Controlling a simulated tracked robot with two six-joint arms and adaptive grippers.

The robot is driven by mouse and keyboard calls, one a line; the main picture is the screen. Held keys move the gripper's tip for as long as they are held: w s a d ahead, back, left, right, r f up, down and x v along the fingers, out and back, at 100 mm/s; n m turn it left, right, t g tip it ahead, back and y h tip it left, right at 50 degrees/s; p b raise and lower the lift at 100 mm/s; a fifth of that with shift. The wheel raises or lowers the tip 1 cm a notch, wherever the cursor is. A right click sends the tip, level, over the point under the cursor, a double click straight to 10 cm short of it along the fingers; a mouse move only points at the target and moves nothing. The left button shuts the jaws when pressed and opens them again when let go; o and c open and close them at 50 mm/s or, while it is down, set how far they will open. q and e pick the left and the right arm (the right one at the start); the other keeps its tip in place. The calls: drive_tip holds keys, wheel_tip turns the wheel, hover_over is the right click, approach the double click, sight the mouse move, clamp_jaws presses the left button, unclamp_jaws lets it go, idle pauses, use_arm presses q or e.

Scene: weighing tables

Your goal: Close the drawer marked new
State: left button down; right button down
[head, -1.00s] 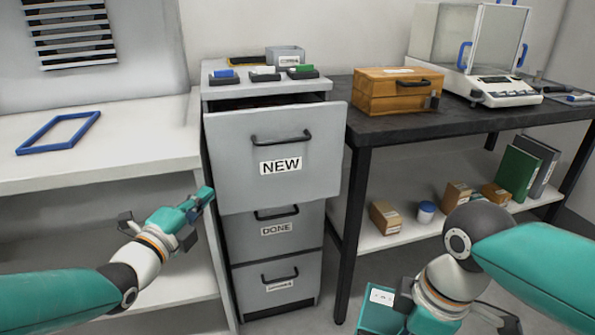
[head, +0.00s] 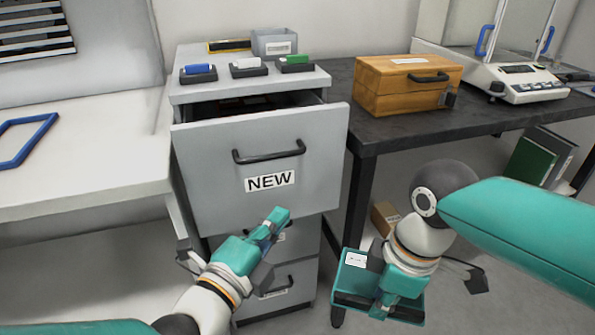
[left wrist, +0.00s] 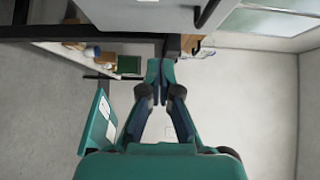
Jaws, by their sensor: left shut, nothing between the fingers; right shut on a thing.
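The drawer marked NEW (head: 215,165) is the top drawer of a grey cabinet and stands pulled out. Its front has a black bar handle (head: 268,156) and a white NEW label (head: 269,181). Dark contents show through the gap behind the front. My left gripper (head: 276,217) is shut and empty, in front of the lower part of the drawer front, below the label; I cannot tell whether it touches. It also shows shut in the left wrist view (left wrist: 160,66). My right gripper (head: 384,306) is shut on a teal case (head: 350,280) with a white label, low and right of the cabinet.
Several small holders and a grey bin (head: 274,43) stand on the cabinet top. A white bench (head: 90,150) is at left. A dark table (head: 440,120) at right bears a wooden box (head: 390,95) and a balance (head: 535,85). Two lower drawers are shut.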

use_arm(q)
approach(304, 166)
drive_tip(key=w+d, duration=0.2)
drive_tip(key=d, duration=0.3)
use_arm(e)
drive_tip(key=shift+a+f+b, duration=0.1)
drive_tip(key=shift+f+b, duration=0.35)
drive_tip(key=shift+f, duration=0.05)
use_arm(q)
drive_tip(key=w, duration=0.1)
drive_tip(key=w+a, duration=0.1)
drive_tip(key=shift+w+a, duration=0.25)
drive_tip(key=shift+w, duration=0.1)
use_arm(e)
drive_tip(key=shift+f, duration=0.2)
use_arm(q)
drive_tip(key=shift+w+a, duration=0.2)
drive_tip(key=shift+w, duration=0.35)
drive_tip(key=shift+b, duration=0.3)
